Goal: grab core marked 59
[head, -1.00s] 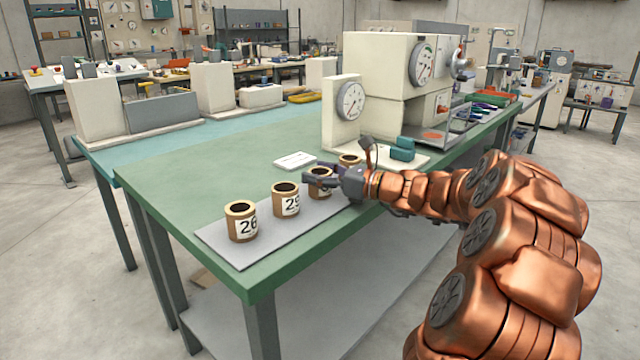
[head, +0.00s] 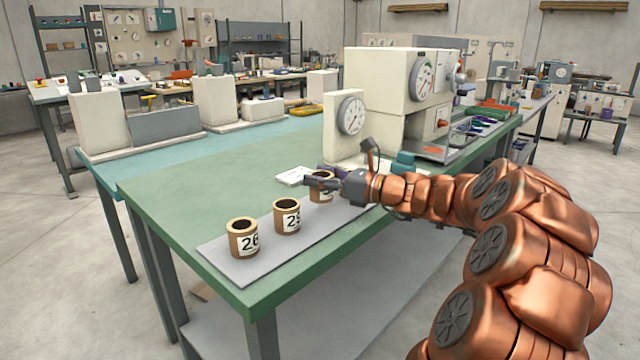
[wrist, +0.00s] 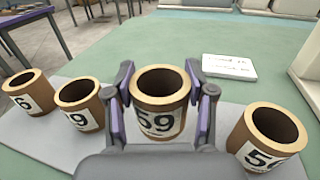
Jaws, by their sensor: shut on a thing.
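The core marked 59 (wrist: 158,118) is a short brown tube with a white label, upright between the two fingers of my gripper (wrist: 161,90) in the wrist view. My gripper is shut on it. In the head view this core (head: 321,190) is partly covered by my gripper (head: 322,181) and appears a little above the grey mat (head: 262,262). Core 26 (head: 242,240) and a core that appears to read 29 (head: 287,217) stand to its left on the mat. Another core (wrist: 268,140), its label starting with 5, stands to the right in the wrist view; in the head view it is hidden.
A white card (head: 295,176) lies on the green table behind the cores. A cream machine with a dial (head: 350,116) stands further back. A teal block (head: 403,163) is behind my arm. The table's left middle is clear.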

